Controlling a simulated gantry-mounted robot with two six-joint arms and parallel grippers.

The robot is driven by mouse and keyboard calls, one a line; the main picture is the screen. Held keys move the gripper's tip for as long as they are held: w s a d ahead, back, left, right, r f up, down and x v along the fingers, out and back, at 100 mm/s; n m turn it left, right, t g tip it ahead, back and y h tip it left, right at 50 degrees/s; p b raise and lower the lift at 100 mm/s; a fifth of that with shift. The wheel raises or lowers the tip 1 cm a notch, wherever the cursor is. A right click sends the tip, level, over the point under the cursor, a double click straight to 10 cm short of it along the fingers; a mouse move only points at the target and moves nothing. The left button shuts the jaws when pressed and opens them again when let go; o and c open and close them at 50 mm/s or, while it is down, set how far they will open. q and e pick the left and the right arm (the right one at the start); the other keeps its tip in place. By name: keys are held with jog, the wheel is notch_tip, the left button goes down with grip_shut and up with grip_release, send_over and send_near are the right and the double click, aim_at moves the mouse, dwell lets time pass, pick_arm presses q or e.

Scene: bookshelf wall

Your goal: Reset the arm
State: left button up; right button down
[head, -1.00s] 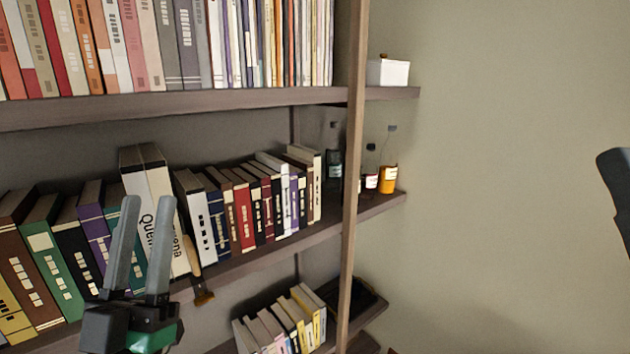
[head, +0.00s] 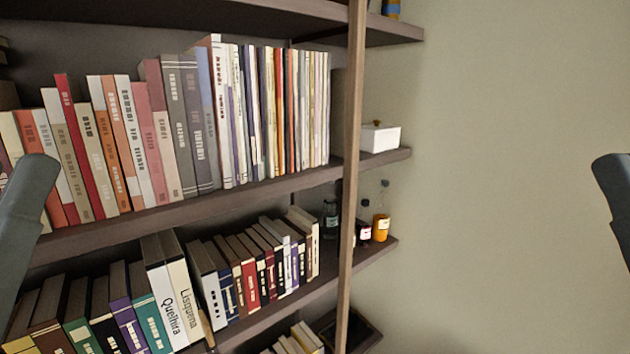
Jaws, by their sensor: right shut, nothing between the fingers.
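My right gripper (head: 614,205) shows only as a dark grey piece cut off by the right edge of the head view. It is shut and empty, over bare wall and well apart from the shelves. On the left edge a grey-blue piece of my left arm (head: 24,225) stands in front of the books. Its jaws cannot be made out, and nothing held shows there.
The bookshelf's upper row of books (head: 180,130) and lower row of books (head: 265,265) fill the left and middle. The wall (head: 500,150) on the right is bare.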

pick_arm(q)
notch_tip(320, 180, up, 19)
jog(key=p, duration=1.4)
jog(key=shift+f+p, duration=0.2)
jog(key=shift+p, duration=0.1)
pick_arm(e)
notch_tip(320, 180, up, 19)
jog(key=shift+f, duration=0.2)
